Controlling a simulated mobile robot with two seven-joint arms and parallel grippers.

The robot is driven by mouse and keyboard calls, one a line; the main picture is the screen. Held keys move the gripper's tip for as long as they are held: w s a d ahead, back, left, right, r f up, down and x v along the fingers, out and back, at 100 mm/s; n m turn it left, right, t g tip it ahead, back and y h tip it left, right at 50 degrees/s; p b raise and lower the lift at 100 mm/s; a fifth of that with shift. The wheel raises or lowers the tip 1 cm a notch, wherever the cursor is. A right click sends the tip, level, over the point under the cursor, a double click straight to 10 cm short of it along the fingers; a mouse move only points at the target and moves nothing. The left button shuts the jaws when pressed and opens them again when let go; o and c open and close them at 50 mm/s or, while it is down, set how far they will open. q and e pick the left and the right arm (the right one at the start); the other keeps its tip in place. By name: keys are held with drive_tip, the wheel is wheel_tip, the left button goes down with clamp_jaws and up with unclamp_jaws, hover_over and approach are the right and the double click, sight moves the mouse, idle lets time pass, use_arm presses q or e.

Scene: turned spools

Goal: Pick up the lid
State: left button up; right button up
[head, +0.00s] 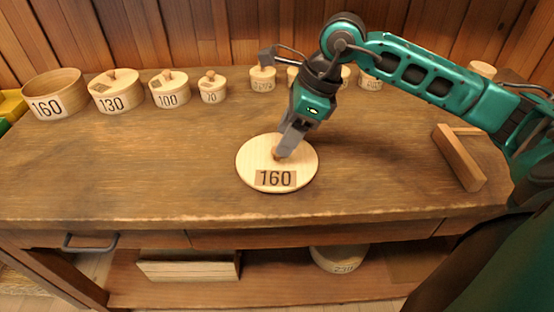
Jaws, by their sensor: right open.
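The lid (258,166) is a pale round wooden disc marked 160, lying flat on the workbench (165,170) near its middle. Its small brown knob (276,153) is partly hidden by my right gripper. My right gripper (281,155) points down from the upper right, with its fingers at the knob. It is open; I cannot tell whether the fingers touch the knob. An open round box (46,108) marked 160 stands without a lid at the back left of the bench. My left gripper is not in view.
Lidded boxes marked 130 (115,98), 100 (169,94) and 70 (212,91) line the back, with smaller ones behind my right arm. A wooden block piece (459,157) lies at the right. The bench left of the lid is clear.

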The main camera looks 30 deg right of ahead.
sight(277, 157)
drive_tip(key=x, duration=0.3)
drive_tip(key=shift+a+f, duration=0.1)
drive_tip(key=shift+f, duration=0.1)
drive_tip(key=shift+w+r, duration=0.1)
clamp_jaws()
